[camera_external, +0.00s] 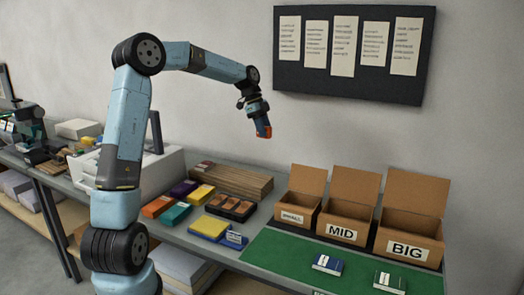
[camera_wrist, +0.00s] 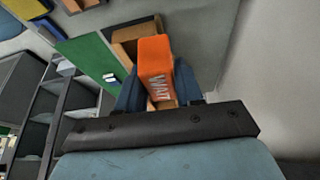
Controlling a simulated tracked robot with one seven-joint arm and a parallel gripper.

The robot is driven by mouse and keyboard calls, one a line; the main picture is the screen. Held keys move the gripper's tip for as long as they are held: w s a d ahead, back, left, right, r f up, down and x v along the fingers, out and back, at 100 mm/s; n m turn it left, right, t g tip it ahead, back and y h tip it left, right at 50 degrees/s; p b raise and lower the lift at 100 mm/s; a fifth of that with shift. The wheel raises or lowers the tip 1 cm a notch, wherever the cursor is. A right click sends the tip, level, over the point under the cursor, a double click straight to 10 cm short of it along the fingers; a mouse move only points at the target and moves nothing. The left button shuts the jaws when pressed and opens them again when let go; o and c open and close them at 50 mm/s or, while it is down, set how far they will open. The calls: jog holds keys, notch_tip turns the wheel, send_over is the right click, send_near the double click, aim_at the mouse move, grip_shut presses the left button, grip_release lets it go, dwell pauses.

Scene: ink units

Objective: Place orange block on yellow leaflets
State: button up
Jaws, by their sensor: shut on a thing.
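My gripper (camera_external: 263,120) is raised in the air above the back of the table, shut on the orange block (camera_external: 265,131). In the wrist view the orange block (camera_wrist: 155,58) with white lettering sits between the blue fingers of my gripper (camera_wrist: 158,88). A small yellow stack (camera_external: 201,194), which looks like the yellow leaflets, lies on the table beside purple, teal and orange stacks. A larger yellow pad (camera_external: 209,225) with blue showing at its edge lies nearer the front. The held block is apart from both, higher and to the right.
An orange stack (camera_external: 157,206), a teal stack (camera_external: 176,214) and a purple stack (camera_external: 183,188) lie close together. A dark tray (camera_external: 231,207) and brown boards (camera_external: 235,179) are nearby. Cardboard boxes marked SMALL (camera_external: 292,217), MID (camera_external: 341,231) and BIG (camera_external: 406,249) stand behind a green mat (camera_external: 290,256).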

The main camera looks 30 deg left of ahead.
jog(key=s+a+f, duration=0.2)
jog(key=s+a, duration=0.8)
jog(key=s, duration=0.5)
jog(key=s+a+f, duration=0.2)
jog(key=s+a, duration=0.7)
jog(key=s, duration=0.5)
send_over(205, 192)
jog(key=a, duration=0.2)
jog(key=shift+n, duration=0.3)
jog(key=f, duration=1.4)
jog(key=shift+s+d+f, duration=0.2)
jog(key=shift+s+f, duration=0.1)
jog(key=shift+s, duration=0.05)
jog(key=shift+w+f, duration=0.15)
jog(key=shift+f, duration=0.1)
jog(key=shift+w+f, duration=0.1)
jog(key=shift+f, duration=1.55)
